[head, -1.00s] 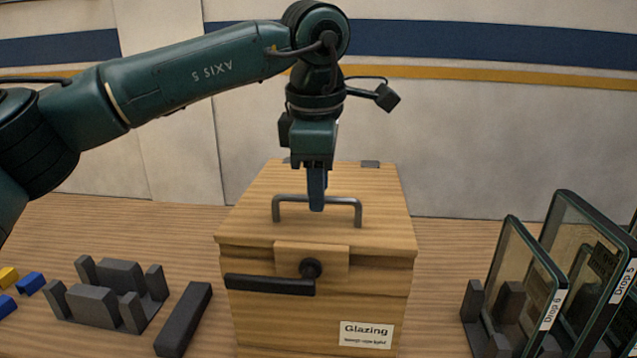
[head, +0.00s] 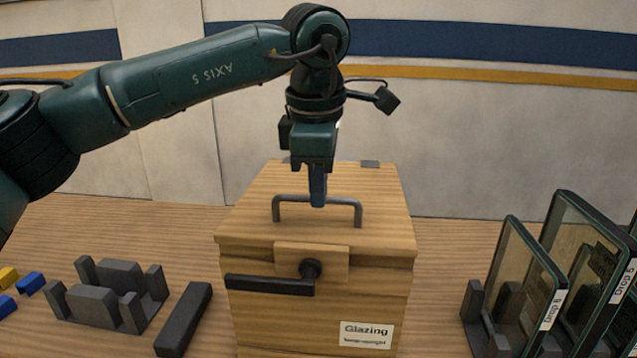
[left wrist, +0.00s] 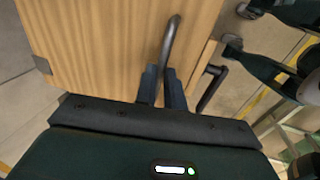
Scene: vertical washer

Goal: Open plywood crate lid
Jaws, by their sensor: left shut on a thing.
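The plywood crate (head: 270,325) stands on the table with its lid (head: 370,195) down flat. A grey bar handle (head: 345,202) arches up from the lid; it also shows in the left wrist view (left wrist: 171,42). My left gripper (head: 318,203) comes straight down over the lid. Its fingers (left wrist: 162,88) are shut on the handle, one on each side of the bar. My right gripper does not show.
Glass panes (head: 525,265) stand in dark racks right of the crate. Left of it are a grey slotted holder (head: 108,292), a black bar (head: 184,318) and small blue and yellow blocks (head: 30,283). A wall (head: 470,150) stands behind.

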